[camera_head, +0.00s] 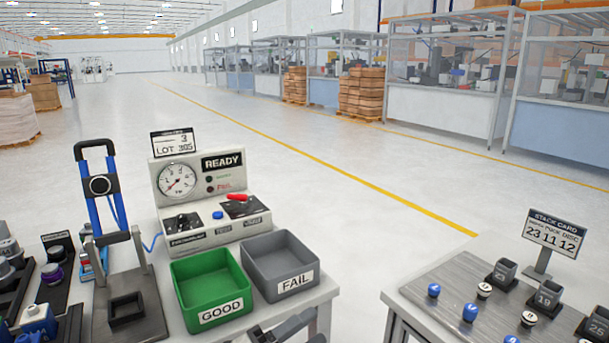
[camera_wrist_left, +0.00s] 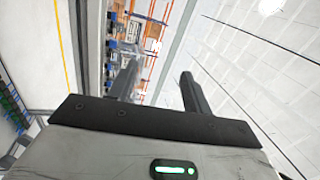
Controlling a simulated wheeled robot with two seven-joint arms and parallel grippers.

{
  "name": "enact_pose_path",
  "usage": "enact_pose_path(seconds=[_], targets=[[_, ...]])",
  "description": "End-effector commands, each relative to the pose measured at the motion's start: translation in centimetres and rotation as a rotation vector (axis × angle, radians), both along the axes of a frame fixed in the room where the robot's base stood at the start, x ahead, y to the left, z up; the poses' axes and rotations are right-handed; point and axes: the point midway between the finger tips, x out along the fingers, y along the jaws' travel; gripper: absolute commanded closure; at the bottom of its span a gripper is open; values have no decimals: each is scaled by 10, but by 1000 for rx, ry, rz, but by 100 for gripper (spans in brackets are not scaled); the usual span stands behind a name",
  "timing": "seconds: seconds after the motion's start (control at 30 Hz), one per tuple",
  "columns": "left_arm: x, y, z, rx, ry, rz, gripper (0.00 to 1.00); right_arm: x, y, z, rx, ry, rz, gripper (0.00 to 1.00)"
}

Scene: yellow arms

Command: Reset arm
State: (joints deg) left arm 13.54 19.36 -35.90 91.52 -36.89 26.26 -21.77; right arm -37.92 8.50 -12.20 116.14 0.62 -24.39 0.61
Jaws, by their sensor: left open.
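My left gripper (camera_head: 284,328) shows as dark finger parts at the bottom edge of the head view, just in front of the GOOD and FAIL bins; the rest of it is cut off. In the left wrist view its two fingers (camera_wrist_left: 158,80) stand apart with nothing between them, so it is open and empty. Beyond the fingers are distant shelving and a pale panelled surface, with no table in sight. My right gripper is not in view.
The left table holds a green GOOD bin (camera_head: 213,285), a grey FAIL bin (camera_head: 282,264), a gauge station (camera_head: 208,200) and a blue-handled press (camera_head: 108,215). The right table (camera_head: 450,280) carries small pieces and a stack card (camera_head: 553,234). Open floor (camera_head: 370,240) separates them.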

Motion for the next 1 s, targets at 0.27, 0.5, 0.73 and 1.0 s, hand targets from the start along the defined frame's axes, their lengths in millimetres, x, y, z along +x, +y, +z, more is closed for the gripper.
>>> enact_pose_path(seconds=[0.27, 0.5, 0.73, 1.0], targets=[[-67, 97, -122, -568, 968, 517, 51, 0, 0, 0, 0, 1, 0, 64], [-154, 143, -190, -813, 1448, 792, 51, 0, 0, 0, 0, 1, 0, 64], [-177, 150, -201, -860, 1547, 851, 51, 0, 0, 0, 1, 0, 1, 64], [-176, 149, -202, -856, 1543, 850, 51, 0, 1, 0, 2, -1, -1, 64]])
